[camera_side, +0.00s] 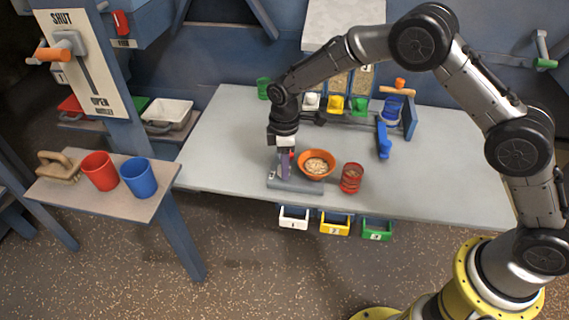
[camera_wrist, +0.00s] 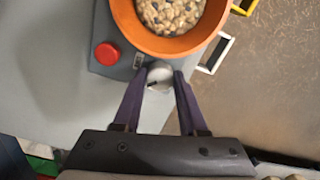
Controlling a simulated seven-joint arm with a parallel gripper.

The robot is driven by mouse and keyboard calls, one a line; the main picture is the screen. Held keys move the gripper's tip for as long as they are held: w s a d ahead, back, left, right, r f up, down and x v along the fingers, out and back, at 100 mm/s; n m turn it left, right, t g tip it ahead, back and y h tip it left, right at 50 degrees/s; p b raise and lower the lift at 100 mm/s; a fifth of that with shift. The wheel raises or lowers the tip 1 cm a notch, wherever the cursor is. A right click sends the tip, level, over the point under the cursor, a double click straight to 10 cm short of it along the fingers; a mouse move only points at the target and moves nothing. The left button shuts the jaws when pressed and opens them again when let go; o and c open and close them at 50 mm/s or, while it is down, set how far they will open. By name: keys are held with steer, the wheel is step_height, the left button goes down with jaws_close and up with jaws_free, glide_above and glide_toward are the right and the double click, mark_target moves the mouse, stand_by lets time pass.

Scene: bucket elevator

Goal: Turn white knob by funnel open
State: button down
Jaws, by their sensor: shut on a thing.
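The white knob (camera_wrist: 160,74) sits on the grey base plate (camera_wrist: 100,66), just beside the orange funnel-like bowl (camera_wrist: 176,44). My gripper (camera_wrist: 158,80) has one purple finger on each side of the knob and is shut on it. The bowl holds beans or pebbles and also shows in the side view (camera_side: 303,158). There my gripper (camera_side: 286,165) points straight down at the left of the bowl. The knob is hidden behind the fingers in the side view.
A red button (camera_wrist: 107,54) is on the base plate left of the knob. A red cup (camera_side: 351,178) stands right of the bowl. Numbered bins (camera_side: 293,223) hang below the table's front edge. A side table (camera_side: 95,195) holds red and blue cups. The table's left part is clear.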

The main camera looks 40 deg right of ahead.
steer(key=n, duration=0.5)
steer(key=shift+n, duration=0.3)
steer(key=shift+r+n, duration=0.1)
steer(key=shift+n, duration=2)
steer(key=shift+c, duration=2.2)
jaws_free()
step_height(320, 180, up, 14)
